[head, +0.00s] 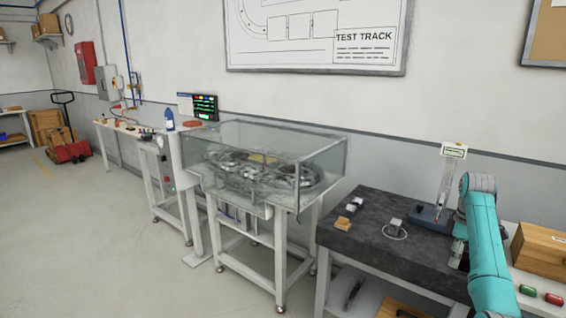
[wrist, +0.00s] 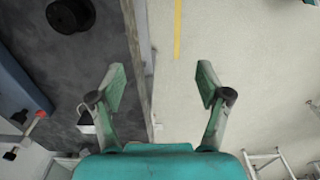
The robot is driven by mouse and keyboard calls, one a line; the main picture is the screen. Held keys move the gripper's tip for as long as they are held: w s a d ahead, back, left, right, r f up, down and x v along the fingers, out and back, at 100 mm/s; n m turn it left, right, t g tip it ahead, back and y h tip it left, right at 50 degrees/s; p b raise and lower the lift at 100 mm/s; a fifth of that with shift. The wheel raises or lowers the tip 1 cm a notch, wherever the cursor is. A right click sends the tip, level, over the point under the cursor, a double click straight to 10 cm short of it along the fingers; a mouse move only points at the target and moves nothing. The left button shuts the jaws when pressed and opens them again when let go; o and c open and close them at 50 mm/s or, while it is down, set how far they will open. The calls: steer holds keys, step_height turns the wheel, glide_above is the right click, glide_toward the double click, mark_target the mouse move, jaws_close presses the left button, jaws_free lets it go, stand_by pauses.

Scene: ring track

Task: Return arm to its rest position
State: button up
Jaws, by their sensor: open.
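My teal arm (head: 487,245) rises at the right side of the head view, in front of the dark bench. My gripper is not clearly seen there. In the wrist view my gripper (wrist: 161,84) is open, with its two green fingers spread wide and nothing between them. The gap between the fingers lies over the edge of the dark bench top and the pale floor.
The dark bench (head: 370,232) holds small metal parts and a blue-based stand (head: 431,217). A glass-walled ring track table (head: 265,165) stands left of it. A wooden box (head: 540,250) is at the right. A black round object (wrist: 70,15) shows in the wrist view.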

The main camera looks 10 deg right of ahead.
steer(key=a+f+m+t, duration=0.1)
steer(key=a+f, duration=0.4)
steer(key=f, duration=0.4)
steer(key=s+a+f+t+h, duration=0.1)
steer(key=a+f, duration=0.3)
steer(key=f, duration=0.4)
steer(key=a+f+m+t, duration=0.1)
steer(key=a+f, duration=0.4)
steer(key=f, duration=0.4)
steer(key=s+a+f+m+t+h, duration=0.1)
steer(key=s+a+f+m+t, duration=0.15)
steer(key=s+a+f, duration=1.25)
steer(key=s+a+r+m+t, duration=0.1)
steer(key=s+a+r+t, duration=0.25)
steer(key=s+a, duration=0.5)
steer(key=s+a+r+t, duration=0.2)
steer(key=s+a+r, duration=0.3)
steer(key=s, duration=0.7)
steer(key=s+a+r+m+t+y, duration=0.1)
steer(key=s+a+r, duration=0.1)
steer(key=s+r, duration=0.5)
steer(key=s+a+r+m+t+y, duration=0.1)
steer(key=s+a+r+t, duration=0.1)
steer(key=s+r, duration=0.6)
step_height(320, 180, up, 7)
steer(key=shift+r+t, duration=0.15)
steer(key=shift+t, duration=0.15)
